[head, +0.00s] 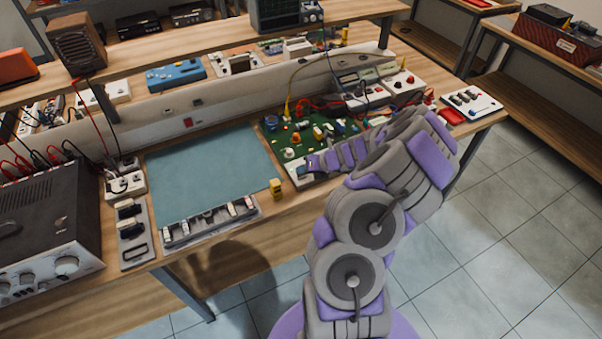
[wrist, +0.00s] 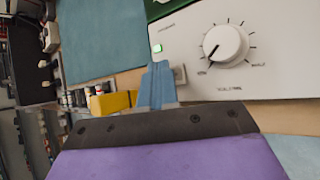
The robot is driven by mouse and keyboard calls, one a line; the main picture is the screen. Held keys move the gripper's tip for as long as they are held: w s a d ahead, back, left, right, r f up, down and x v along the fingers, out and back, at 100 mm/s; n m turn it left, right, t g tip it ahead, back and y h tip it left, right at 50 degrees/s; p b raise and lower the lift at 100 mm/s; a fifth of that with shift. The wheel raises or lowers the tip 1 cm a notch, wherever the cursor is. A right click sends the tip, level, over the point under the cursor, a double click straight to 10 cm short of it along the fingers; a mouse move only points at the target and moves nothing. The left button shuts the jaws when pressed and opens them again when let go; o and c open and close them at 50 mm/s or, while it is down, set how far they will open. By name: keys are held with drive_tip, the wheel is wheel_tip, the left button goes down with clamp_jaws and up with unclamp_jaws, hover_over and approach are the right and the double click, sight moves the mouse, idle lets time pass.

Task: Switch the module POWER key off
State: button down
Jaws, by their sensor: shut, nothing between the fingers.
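The module is a green circuit board (head: 298,133) with a white front panel (head: 291,168) on the bench. In the head view my gripper (head: 313,164) is at the panel's front.
A yellow block (head: 275,187) stands left of the panel; it also shows in the wrist view (wrist: 110,103). A blue-green mat (head: 208,170) lies left of the module. A rack of tools (head: 210,221) is at the front edge. Instruments with cables (head: 370,88) stand behind.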

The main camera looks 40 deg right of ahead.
sight(304, 175)
drive_tip(key=shift+r+p, duration=0.15)
drive_tip(key=shift+p, duration=0.15)
drive_tip(key=shift+r+p, duration=0.3)
drive_tip(key=shift+p, duration=0.4)
wheel_tip(304, 175, up, 6)
drive_tip(key=p, duration=0.8)
idle(0.4)
